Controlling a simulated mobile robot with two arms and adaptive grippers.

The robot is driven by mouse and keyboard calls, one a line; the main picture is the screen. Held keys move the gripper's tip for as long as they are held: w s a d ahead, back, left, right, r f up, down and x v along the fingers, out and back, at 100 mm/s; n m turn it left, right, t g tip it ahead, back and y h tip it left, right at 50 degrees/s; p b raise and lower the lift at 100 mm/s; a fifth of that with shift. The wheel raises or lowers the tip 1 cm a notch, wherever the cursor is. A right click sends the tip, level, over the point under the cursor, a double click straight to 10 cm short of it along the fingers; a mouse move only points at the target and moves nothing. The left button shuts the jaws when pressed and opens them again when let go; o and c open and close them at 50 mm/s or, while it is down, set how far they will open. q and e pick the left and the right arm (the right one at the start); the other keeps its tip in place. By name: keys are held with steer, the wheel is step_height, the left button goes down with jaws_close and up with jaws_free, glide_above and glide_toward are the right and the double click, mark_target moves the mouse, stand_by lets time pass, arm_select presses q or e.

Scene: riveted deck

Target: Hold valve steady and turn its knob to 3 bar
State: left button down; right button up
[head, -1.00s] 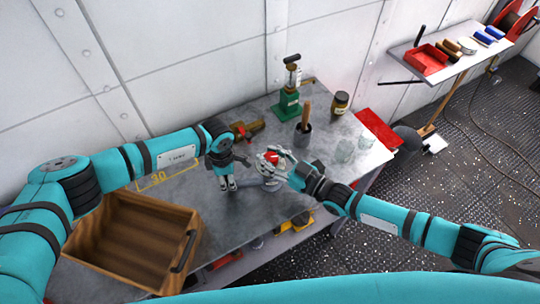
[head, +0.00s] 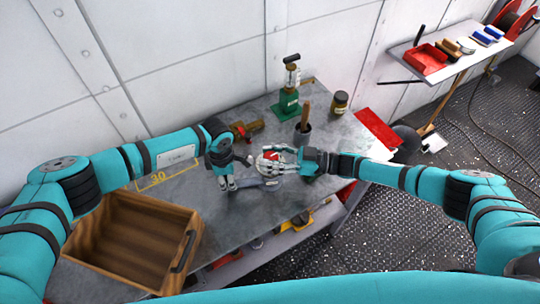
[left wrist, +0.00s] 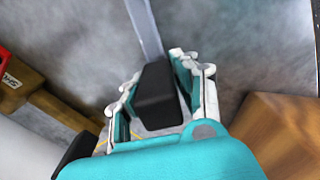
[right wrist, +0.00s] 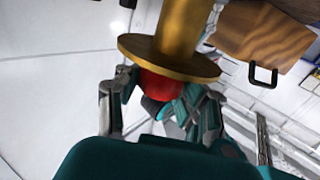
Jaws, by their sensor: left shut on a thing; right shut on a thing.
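The valve's red knob (head: 270,155) shows between my right gripper's fingers. In the right wrist view the red knob (right wrist: 160,86) sits against a wide brass flange (right wrist: 172,62). My right gripper (head: 273,159) (right wrist: 158,98) is shut on the knob, its fingers on either side. My left gripper (head: 228,184) is beside the valve, to its left. In the left wrist view the left gripper (left wrist: 154,76) is shut on a black handle (left wrist: 157,92), with a grey bar (left wrist: 145,28) running away from it. The knob's scale and pointer cannot be read.
A wooden crate (head: 196,222) stands at the table's front left. Behind are a brass fitting (head: 247,129), a green tool (head: 288,103), a dark cup with a wooden handle (head: 302,134) and a jar (head: 340,102). A red panel (head: 378,130) is at the right.

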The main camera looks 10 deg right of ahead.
steer(key=shift+w+d, duration=0.1)
steer(key=shift+d, duration=0.05)
steer(key=o, duration=1)
steer(key=shift+c, duration=0.2)
steer(key=v, duration=1.2)
steer(key=o, duration=0.3)
steer(key=shift+s, duration=0.25)
steer(key=shift+s+a+m+t+h, duration=1.25)
steer(key=shift+s+m+t, duration=0.85)
steer(key=shift+t, duration=1)
steer(key=x, duration=1.1)
steer(key=shift+w+d, duration=0.15)
steer(key=shift+w, duration=0.1)
